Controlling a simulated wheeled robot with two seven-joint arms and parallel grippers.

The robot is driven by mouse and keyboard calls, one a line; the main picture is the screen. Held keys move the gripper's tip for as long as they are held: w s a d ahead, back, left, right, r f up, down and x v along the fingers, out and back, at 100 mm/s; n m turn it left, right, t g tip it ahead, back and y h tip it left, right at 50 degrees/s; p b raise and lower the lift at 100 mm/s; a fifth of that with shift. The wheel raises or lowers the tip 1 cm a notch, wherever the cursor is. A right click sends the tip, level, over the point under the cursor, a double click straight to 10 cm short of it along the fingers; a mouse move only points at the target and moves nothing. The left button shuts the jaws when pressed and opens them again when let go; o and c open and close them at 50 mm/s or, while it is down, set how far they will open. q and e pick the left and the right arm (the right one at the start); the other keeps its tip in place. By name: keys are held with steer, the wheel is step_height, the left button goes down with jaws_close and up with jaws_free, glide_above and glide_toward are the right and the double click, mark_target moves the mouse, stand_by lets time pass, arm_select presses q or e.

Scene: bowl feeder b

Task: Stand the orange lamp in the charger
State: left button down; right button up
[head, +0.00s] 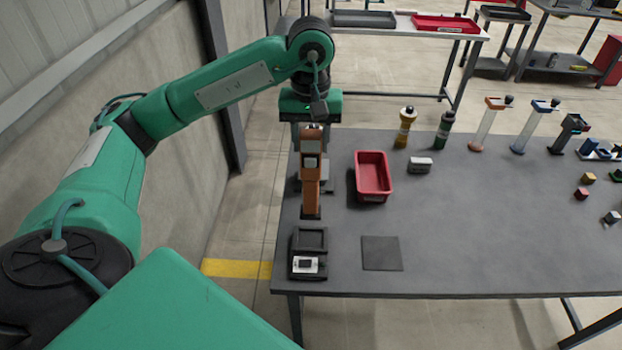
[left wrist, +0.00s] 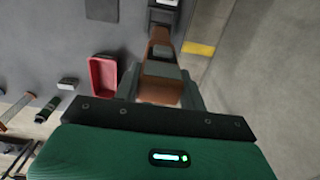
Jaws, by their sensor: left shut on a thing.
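The orange lamp (head: 311,190) is upright in the head view, near the table's left edge, with a dark foot at its lower end. My left gripper (head: 311,155) is shut on it, coming from above and behind. In the left wrist view the lamp (left wrist: 157,92) sits between the fingers of the left gripper (left wrist: 160,75). The black charger (head: 309,240) stands at the table's front left corner, nearer to me than the lamp, with a white label on its front. Whether the lamp's foot touches the table is hard to tell. My right gripper is not in view.
A red tray (head: 373,176) stands right of the lamp, with a small grey block (head: 420,165) beside it. A dark square mat (head: 381,253) lies right of the charger. Several bottles and stands line the table's back. The front middle of the table is clear.

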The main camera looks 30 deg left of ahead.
mark_target(310, 180)
arm_select(q)
step_height(310, 180, down, 7)
steer(key=shift+s+a+r+p, duration=0.1)
steer(key=shift+r+p, duration=0.05)
steer(key=shift+p, duration=0.8)
steer(key=shift+f, duration=0.9)
step_height(310, 180, down, 2)
steer(key=shift+f+p, duration=0.15)
steer(key=shift+p, duration=0.45)
steer(key=shift+f, duration=0.3)
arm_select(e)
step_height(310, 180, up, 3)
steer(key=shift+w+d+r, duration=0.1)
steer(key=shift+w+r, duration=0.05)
arm_select(q)
steer(key=shift+f, duration=0.1)
